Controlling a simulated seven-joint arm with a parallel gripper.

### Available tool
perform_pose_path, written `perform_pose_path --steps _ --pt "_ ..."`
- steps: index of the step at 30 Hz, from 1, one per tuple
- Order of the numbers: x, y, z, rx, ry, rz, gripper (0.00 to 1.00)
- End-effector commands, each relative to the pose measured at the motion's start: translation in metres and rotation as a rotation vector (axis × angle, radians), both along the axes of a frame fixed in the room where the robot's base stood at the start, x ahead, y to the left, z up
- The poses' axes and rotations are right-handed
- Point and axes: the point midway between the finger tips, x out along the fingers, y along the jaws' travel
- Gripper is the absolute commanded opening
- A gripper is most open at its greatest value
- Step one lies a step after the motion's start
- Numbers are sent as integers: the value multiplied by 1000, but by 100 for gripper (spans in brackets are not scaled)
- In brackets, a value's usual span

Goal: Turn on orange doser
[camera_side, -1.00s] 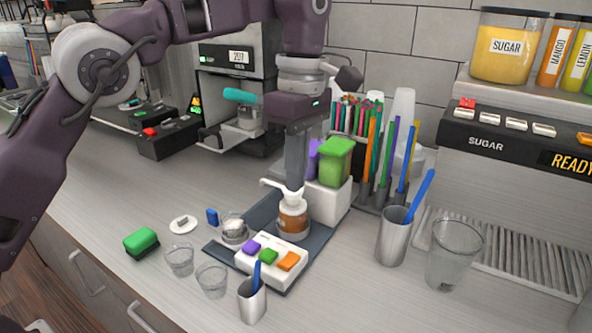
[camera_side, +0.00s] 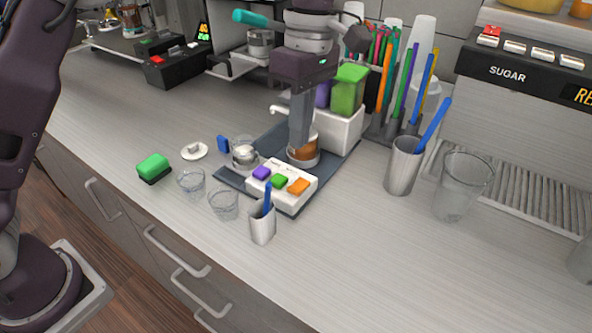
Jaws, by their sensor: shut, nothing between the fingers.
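The doser stands on a dark base, with a white button box (camera_side: 301,200) in front. The box carries a purple button (camera_side: 261,173), a green button (camera_side: 279,181) and an orange button (camera_side: 298,187). Just behind the box is a jar of orange liquid (camera_side: 309,159), with a white spout (camera_side: 283,109) showing to its upper left. My gripper (camera_side: 298,148) is shut and empty, pointing down. It hides much of the pump and part of the jar, and is above and behind the orange button. I cannot tell whether it touches the jar.
A metal cup with a blue stick (camera_side: 262,225) stands in front of the box, with clear glasses (camera_side: 224,204) to its left. Behind are purple and green containers (camera_side: 349,91) and tall coloured straws. A larger metal cup (camera_side: 403,168) stands right.

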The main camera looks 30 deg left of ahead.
Motion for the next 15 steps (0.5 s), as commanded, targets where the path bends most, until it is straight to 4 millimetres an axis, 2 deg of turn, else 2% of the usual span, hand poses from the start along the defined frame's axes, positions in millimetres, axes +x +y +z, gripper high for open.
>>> perform_pose_path --steps 3,9,15 --pt "-5 0 -26 1 5 0 0" --pt "-10 0 -65 1 4 0 0" --pt "-12 0 -85 0 0 0 0"
